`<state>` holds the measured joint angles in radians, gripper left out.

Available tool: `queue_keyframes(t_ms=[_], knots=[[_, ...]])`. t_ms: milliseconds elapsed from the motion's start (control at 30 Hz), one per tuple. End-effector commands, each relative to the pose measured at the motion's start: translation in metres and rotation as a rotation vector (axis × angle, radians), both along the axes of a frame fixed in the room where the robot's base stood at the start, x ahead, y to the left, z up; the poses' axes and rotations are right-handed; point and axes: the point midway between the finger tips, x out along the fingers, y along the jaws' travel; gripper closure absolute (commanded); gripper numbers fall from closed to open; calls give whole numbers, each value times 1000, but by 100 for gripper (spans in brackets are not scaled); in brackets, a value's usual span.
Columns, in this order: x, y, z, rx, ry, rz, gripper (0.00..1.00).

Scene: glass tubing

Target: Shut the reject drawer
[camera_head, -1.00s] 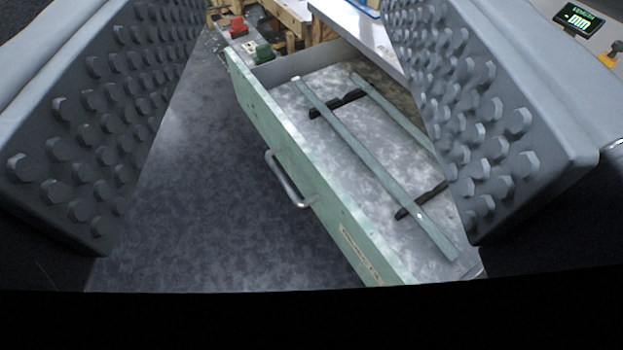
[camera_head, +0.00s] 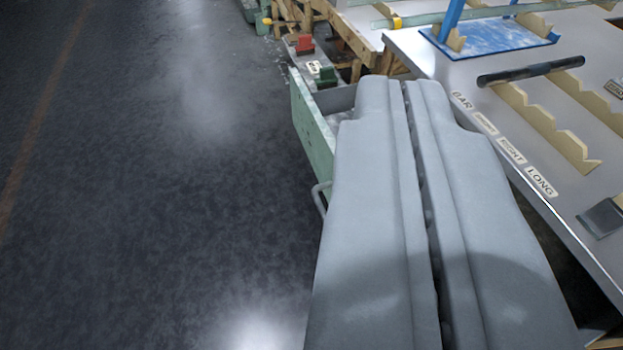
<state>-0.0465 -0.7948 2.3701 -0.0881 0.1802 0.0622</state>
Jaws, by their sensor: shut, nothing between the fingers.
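The reject drawer (camera_head: 314,135) is a pale green drawer standing pulled out from under the grey bench. Its far end and part of its front panel show. Its metal handle (camera_head: 320,197) shows at the left edge of my gripper. My gripper (camera_head: 390,88) is shut and empty, with its two fingers side by side. It covers most of the drawer from this view, so the inside is largely hidden. I cannot tell whether the fingers touch the drawer.
The grey bench (camera_head: 440,62) on the right holds notched wooden racks (camera_head: 545,125), a dark rod (camera_head: 530,70) and a blue stand (camera_head: 490,38). Red and green blocks (camera_head: 304,45) sit beyond the drawer. The dark floor on the left is clear.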

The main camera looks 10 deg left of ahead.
Motion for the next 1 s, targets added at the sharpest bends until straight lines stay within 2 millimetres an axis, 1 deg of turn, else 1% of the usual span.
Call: queue_keyframes(t_ms=[33, 100, 267, 400, 567, 700, 767, 1000], knots=[[16, 5, -9, -10, 41, 11, 100], [33, 12, -20, -25, 93, 22, 100], [70, 27, -49, -65, 209, 42, 100], [101, 41, -75, -105, 306, 55, 100], [133, 58, -108, -157, 411, 64, 100], [159, 75, -139, -211, 499, 68, 100], [170, 81, -152, -236, 533, 68, 100], [209, 111, -208, -342, 660, 63, 100]])
